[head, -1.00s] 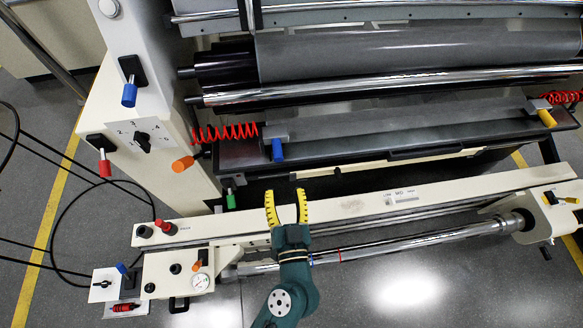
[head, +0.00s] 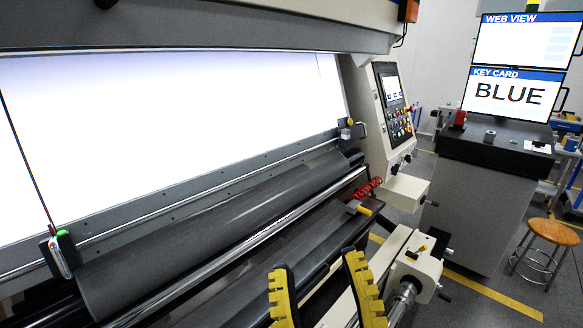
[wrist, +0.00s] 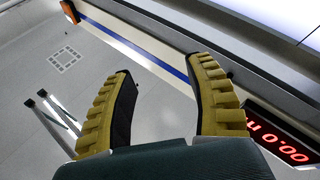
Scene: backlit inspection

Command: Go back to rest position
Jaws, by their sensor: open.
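My gripper (head: 326,290) shows at the bottom of the head view, with its two yellow ridged fingers spread apart and nothing between them. In the wrist view the same open fingers (wrist: 160,95) point up with an empty gap. The fingers appear in front of the inspection machine's lower rollers and frame in the head view. I cannot tell from the views whether they touch anything, but no contact shows.
The bright backlit panel (head: 170,130) and dark roller (head: 220,225) fill the left. A control panel (head: 393,105), monitors (head: 510,92), dark cabinet (head: 485,190) and wooden stool (head: 553,233) stand right. A red digital display (wrist: 280,138) shows in the wrist view.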

